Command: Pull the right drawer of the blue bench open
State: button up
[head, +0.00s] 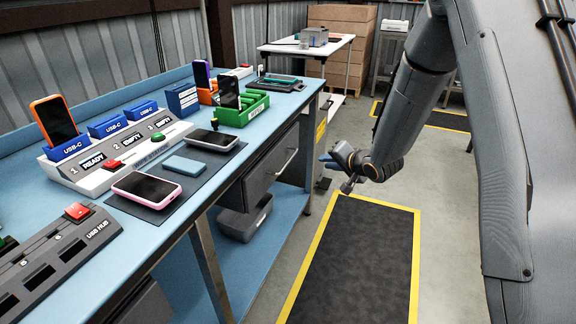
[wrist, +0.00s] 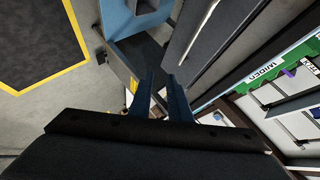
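The blue bench (head: 184,216) runs along the left of the head view. Its right drawer (head: 266,172) is a dark grey front under the top, with a pale bar handle (head: 287,161); it looks shut. In the wrist view a dark drawer front (wrist: 230,47) with a long pale handle (wrist: 204,27) lies up and right of the fingers. My gripper (head: 326,160) is beside the bench's far end, to the right of the handle and apart from it in the head view. In the wrist view my gripper (wrist: 162,84) has its two blue fingers apart, with nothing clearly between them.
Phones, a charging dock (head: 112,155) and a green rack (head: 242,108) stand on the bench. A grey bin (head: 246,217) sits on the lower shelf below the drawer. A dark mat (head: 358,262) with a yellow border lies on the open floor. A white table (head: 306,48) stands behind.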

aim_at(288, 162)
jog(key=shift+w+a+f+m+y, duration=0.25)
jog(key=shift+w+a+f+y, duration=0.7)
jog(key=shift+a, duration=1.3)
jog(key=shift+w+a+f+m+y, duration=0.3)
jog(key=shift+w+a+f+y, duration=0.3)
jog(key=shift+w+a+y, duration=1.1)
jog(key=shift+w+a+f+m+y, duration=0.3)
jog(key=shift+w+a+f, duration=0.45)
jog(key=shift+a, duration=2)
jog(key=shift+s, duration=0.1)
grip_shut()
